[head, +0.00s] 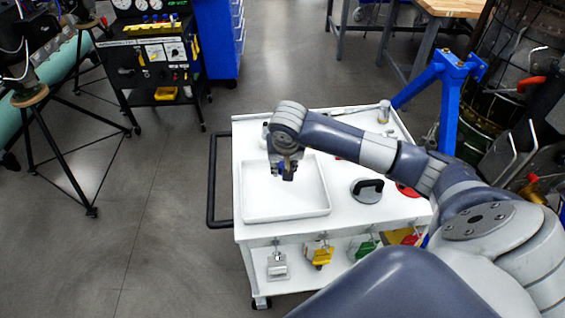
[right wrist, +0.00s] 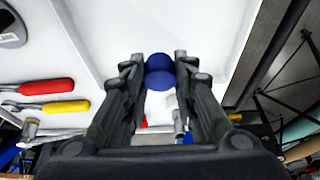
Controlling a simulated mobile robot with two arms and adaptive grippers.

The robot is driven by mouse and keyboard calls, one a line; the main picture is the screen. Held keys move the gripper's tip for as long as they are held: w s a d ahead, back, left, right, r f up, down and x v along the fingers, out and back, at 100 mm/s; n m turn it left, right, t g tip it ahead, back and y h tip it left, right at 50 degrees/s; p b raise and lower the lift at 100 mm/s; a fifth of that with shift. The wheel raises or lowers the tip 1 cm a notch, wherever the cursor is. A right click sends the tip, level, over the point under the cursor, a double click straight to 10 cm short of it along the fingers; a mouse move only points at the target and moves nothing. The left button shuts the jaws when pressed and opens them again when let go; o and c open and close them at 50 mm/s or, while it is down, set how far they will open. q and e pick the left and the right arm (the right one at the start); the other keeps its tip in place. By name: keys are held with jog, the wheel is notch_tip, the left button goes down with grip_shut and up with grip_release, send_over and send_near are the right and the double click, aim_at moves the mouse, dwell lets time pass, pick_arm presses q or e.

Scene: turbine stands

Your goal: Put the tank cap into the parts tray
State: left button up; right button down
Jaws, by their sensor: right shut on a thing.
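The tank cap is a small round blue piece (right wrist: 160,72) between the two fingertips of my right gripper (right wrist: 160,68) in the right wrist view. The gripper is shut on it. In the head view my right gripper (head: 287,172) points down over the white parts tray (head: 262,211), and the cap is a small dark blue spot at its tips. The cap appears to be above the tray floor, apart from it. The tray floor (right wrist: 150,25) also shows in the right wrist view and looks empty. My left gripper is not in view.
The tray lies on a white cart (head: 345,222) with a black handle (head: 212,180) at its left. Right of the tray sit a black-handled disc (head: 367,190) and a red piece (head: 408,190). Red (right wrist: 46,87) and yellow (right wrist: 66,107) handled tools lie beside the tray.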

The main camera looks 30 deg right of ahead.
jog(key=b, duration=0.4)
send_over(282, 186)
jog(key=s, duration=0.1)
jog(key=f, duration=0.6)
jog(key=shift+s+a, duration=0.15)
jog(key=shift+a, duration=0.1)
jog(key=shift+f+b, duration=0.4)
jog(key=shift+f, duration=0.25)
jog(key=shift+f+b, duration=0.3)
jog(key=shift+b, duration=0.05)
jog(key=c, duration=1.2)
grip_release()
jog(key=shift+o, duration=0.7)
jog(key=shift+p+v, duration=0.65)
jog(key=shift+v, duration=0.3)
jog(key=p+v, duration=0.3)
jog(key=v, duration=0.2)
jog(key=shift+r, duration=0.1)
